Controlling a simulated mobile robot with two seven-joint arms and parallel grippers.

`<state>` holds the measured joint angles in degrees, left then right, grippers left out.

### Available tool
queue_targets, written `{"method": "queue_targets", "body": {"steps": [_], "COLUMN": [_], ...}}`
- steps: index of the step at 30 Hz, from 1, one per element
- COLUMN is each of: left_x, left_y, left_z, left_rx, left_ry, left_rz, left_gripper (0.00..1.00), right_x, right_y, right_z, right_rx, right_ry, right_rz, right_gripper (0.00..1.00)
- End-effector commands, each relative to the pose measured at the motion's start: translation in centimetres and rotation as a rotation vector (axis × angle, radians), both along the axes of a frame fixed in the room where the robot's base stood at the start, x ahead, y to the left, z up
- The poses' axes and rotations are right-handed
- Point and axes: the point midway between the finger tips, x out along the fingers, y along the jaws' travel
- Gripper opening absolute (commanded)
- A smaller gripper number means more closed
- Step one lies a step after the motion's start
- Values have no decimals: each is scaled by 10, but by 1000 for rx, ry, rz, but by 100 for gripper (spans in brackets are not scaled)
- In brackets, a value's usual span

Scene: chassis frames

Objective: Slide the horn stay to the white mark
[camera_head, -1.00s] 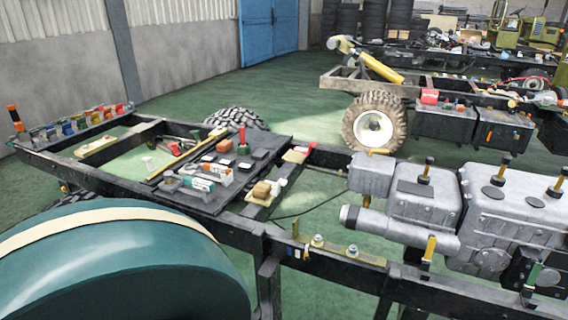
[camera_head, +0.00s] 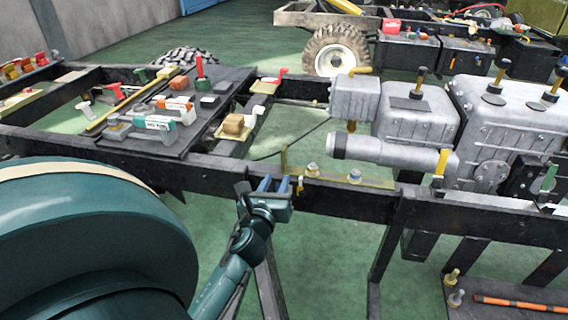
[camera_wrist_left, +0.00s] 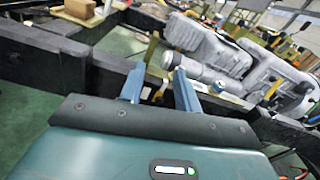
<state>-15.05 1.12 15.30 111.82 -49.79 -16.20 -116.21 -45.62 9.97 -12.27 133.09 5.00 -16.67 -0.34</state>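The horn stay appears to be the flat brass-coloured strip (camera_head: 335,178) with an upright tab at its left end. It lies along the top of the near black chassis rail, with two bolts on it. Its upright tab also shows in the left wrist view (camera_wrist_left: 152,48). My left gripper (camera_head: 275,184) is just left of and in front of the tab, at the rail. In the left wrist view its two blue fingers (camera_wrist_left: 159,72) stand apart with nothing clearly held between them. I cannot make out the white mark; the gripper covers part of the rail's face. My right gripper is out of view.
A grey engine and gearbox (camera_head: 415,115) stand behind the rail on the right. A black tray (camera_head: 180,115) with small parts lies at the left. Green floor shows below the rail.

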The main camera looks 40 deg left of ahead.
Motion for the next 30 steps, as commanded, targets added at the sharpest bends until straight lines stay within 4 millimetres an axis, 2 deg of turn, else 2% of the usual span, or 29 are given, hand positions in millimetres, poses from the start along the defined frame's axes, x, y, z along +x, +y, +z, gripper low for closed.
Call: {"method": "queue_targets", "body": {"steps": [3, 8, 21, 25, 30], "left_x": [2, 11, 87, 103, 115], "left_y": [10, 18, 60, 68, 75], "left_z": [0, 3, 2, 2, 2], "left_rx": [127, 172, 167, 165, 164], "left_ry": [35, 49, 48, 48, 50], "left_rz": [24, 29, 30, 29, 29], "left_gripper": [33, 33, 33, 33, 33], "right_x": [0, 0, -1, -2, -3], "right_y": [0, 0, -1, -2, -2], "right_z": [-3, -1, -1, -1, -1], "right_rx": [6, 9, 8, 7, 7], "right_ry": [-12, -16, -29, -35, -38], "right_rz": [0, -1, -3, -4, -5], "right_gripper": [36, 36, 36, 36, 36]}}
